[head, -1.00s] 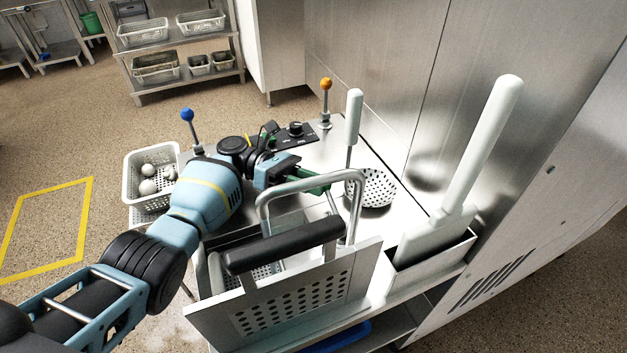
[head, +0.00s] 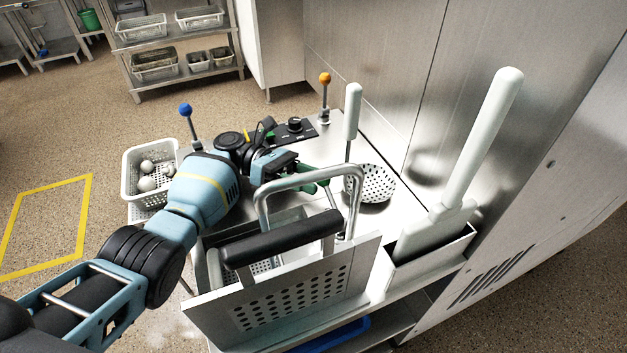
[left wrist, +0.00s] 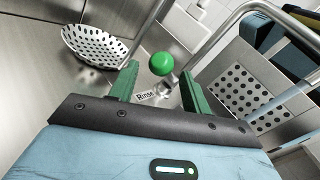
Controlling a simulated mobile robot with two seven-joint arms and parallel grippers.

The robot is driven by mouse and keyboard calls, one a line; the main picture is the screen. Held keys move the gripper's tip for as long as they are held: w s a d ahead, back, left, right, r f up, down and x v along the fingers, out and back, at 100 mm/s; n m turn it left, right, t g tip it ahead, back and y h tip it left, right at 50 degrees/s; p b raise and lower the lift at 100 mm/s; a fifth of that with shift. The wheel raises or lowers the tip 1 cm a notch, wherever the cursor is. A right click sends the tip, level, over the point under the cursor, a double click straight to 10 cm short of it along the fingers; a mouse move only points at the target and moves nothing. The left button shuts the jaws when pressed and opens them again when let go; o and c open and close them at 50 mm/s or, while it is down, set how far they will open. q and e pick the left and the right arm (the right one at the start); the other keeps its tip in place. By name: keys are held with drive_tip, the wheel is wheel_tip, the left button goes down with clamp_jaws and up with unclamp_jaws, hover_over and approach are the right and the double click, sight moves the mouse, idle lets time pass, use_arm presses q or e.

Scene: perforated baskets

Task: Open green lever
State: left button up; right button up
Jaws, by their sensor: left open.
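The green lever shows in the left wrist view as a green ball knob (left wrist: 161,64) on a short metal stem, beside a label reading "Rinse". My left gripper (left wrist: 158,72) is open, with its green fingers on either side of the knob in that view. The knob appears beyond the fingertips; I cannot tell whether they touch it. In the head view my left gripper (head: 316,180) reaches over the steel counter behind the bent metal pipe, and the green knob cannot be made out there. My right gripper is not in view.
A blue-knobbed lever (head: 185,110) and an orange-knobbed lever (head: 324,79) stand on the counter. A perforated ladle (head: 375,184), a black-handled perforated basket (head: 290,300) and a white paddle (head: 440,230) crowd the right and front. A white basket (head: 135,190) holds several pale balls.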

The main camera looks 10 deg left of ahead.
use_arm(q)
drive_tip(key=b+v, duration=0.2)
drive_tip(key=v, duration=0.3)
drive_tip(key=shift+a+f, duration=0.2)
drive_tip(key=shift+v, duration=0.85)
drive_tip(key=shift+r, duration=0.1)
